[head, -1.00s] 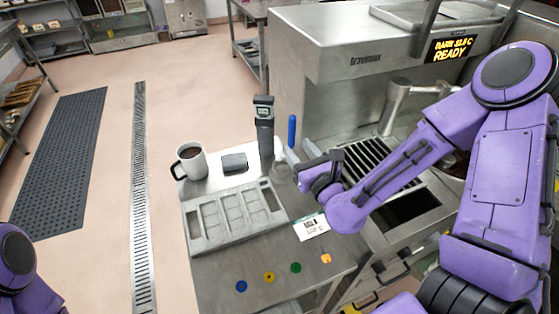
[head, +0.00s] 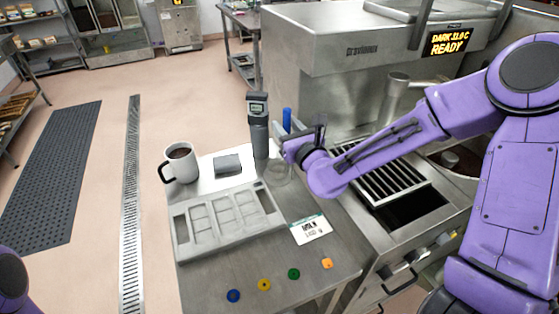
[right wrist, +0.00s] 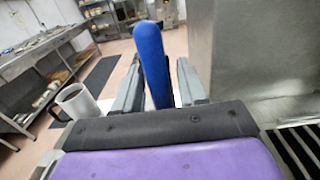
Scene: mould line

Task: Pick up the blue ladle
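The blue ladle's handle (head: 287,120) stands upright behind my right gripper (head: 300,138) in the head view. In the right wrist view the blue handle (right wrist: 152,62) rises between the two grey fingers of the right gripper (right wrist: 158,88). The fingers are apart, one on each side of the handle, and I see no firm grip on it. The ladle's lower part is hidden by the gripper. My left gripper is out of view; only a purple part of my left arm shows at the lower left.
A mug (head: 181,162), a small dark grey block (head: 227,164), a black handheld device (head: 258,125) and a grey mould tray (head: 228,222) stand on the steel table (head: 200,280). A clear container (head: 279,172) is close below the gripper. The machine (head: 350,95) stands behind.

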